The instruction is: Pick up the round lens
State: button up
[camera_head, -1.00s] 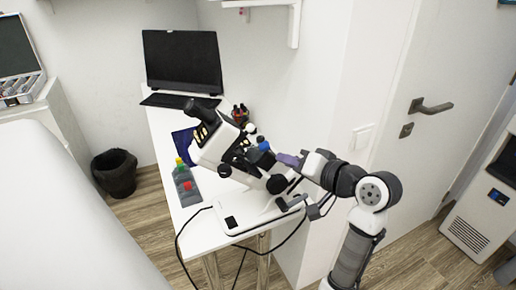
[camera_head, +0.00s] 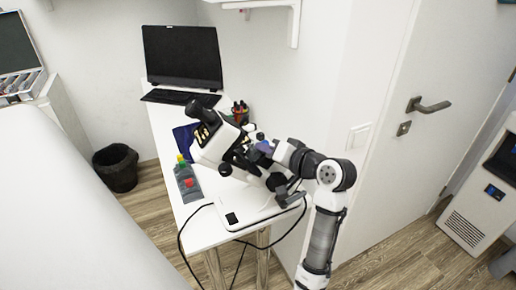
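I cannot make out a separate round lens in this view. A white and black microscope-like instrument (camera_head: 212,140) stands on the white table (camera_head: 205,228), with dark eyepieces at its upper left and round dark knobs on its side. My gripper (camera_head: 242,157) is at the right side of the instrument, over the table. Its fingers are dark and small against the instrument's dark parts. I cannot tell whether they are open or shut, touch the instrument or hold anything.
A monitor (camera_head: 182,56) and keyboard (camera_head: 180,98) are at the table's back. A pen holder (camera_head: 240,112) stands behind the instrument. A black cable (camera_head: 262,247) hangs in front. An open case (camera_head: 22,84) is far left; a bin (camera_head: 115,170) stands on the floor.

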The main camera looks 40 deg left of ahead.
grip_shut()
jog(key=shift+r, duration=0.15)
